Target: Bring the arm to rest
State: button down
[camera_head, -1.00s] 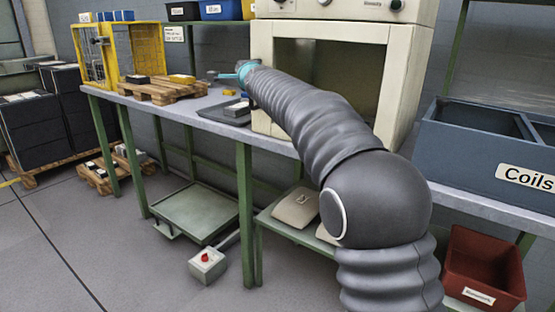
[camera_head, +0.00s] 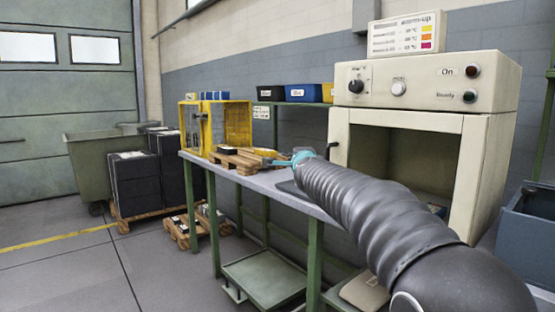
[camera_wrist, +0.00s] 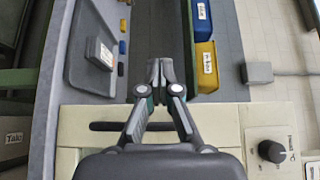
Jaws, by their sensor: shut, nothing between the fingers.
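My gripper (camera_wrist: 159,72) shows in the wrist view with its fingertips together and nothing between them. It hangs above the gap beside the workbench (camera_wrist: 137,30), close to the front of the cream oven. The cream oven (camera_head: 500,110) stands open-fronted on the bench, with a dark handle (camera_wrist: 130,126) in the wrist view.
A yellow cage (camera_head: 238,122) and a wooden pallet (camera_head: 232,160) stand on the bench. A dark tray (camera_wrist: 80,75) holds a pale block (camera_wrist: 100,54). Blue (camera_wrist: 202,20) and yellow (camera_wrist: 206,66) bins sit on a rack. A blue-grey crate (camera_head: 530,235) is at the right.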

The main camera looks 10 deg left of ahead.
jog(key=s+a+f+n+g+y, duration=0.3)
jog(key=s+a+f+n+g, duration=0.1)
jog(key=s+a+f+n, duration=0.4)
jog(key=s+d+f+n+g, duration=0.4)
jog(key=s+f+g, duration=0.1)
jog(key=s+f, duration=0.45)
jog(key=s+d+f+n+g+h, duration=0.1)
jog(key=s+d+f+h, duration=0.1)
jog(key=s+d, duration=0.8)
jog(key=s+d+f+n+g+h, duration=0.1)
jog(key=s+d+f+h, duration=0.2)
jog(key=s+d, duration=0.8)
jog(key=s+d+f+h, duration=0.2)
jog(key=s+d+f, duration=0.2)
jog(key=s+d, duration=0.7)
jog(key=shift+s+f+n+g+h, duration=0.25)
jog(key=shift+f+n+g+h, duration=0.05)
jog(key=shift+f+n+g, duration=0.1)
